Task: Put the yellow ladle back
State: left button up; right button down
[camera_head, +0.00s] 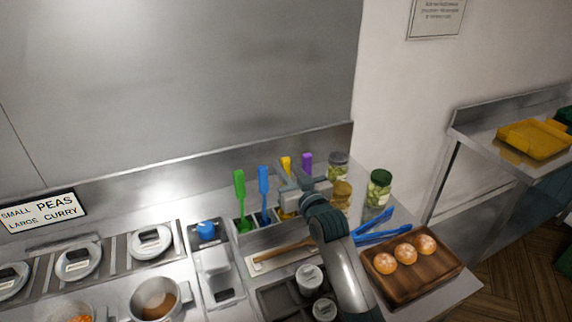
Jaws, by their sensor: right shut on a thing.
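The yellow ladle (286,163) stands upright in the row of coloured utensils at the back of the counter. My right gripper (288,192) is shut on it, and the gripper hides its middle part. Some yellow shows below the gripper, by the holder (262,235). I cannot tell whether the ladle's lower end rests in the holder. My left gripper is not in view.
A green utensil (240,200) and a blue one (263,192) stand left of the gripper, and a purple one (307,163) right of it. Close to the right are jars (379,188), blue tongs (378,229) and a wooden tray (418,281) of round items.

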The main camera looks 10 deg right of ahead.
jog(key=shift+f, duration=0.3)
jog(key=c, duration=1.5)
grip_release()
jog(key=shift+c, duration=0.2)
jog(key=shift+r, duration=0.15)
jog(key=shift+s+d+b, duration=0.15)
jog(key=shift+s+b, duration=0.2)
jog(key=shift+s, duration=0.4)
jog(key=s+d+b, duration=0.2)
jog(key=s, duration=0.8)
jog(key=shift+s+b, duration=0.15)
jog(key=shift+b, duration=0.2)
jog(key=shift+r, duration=0.1)
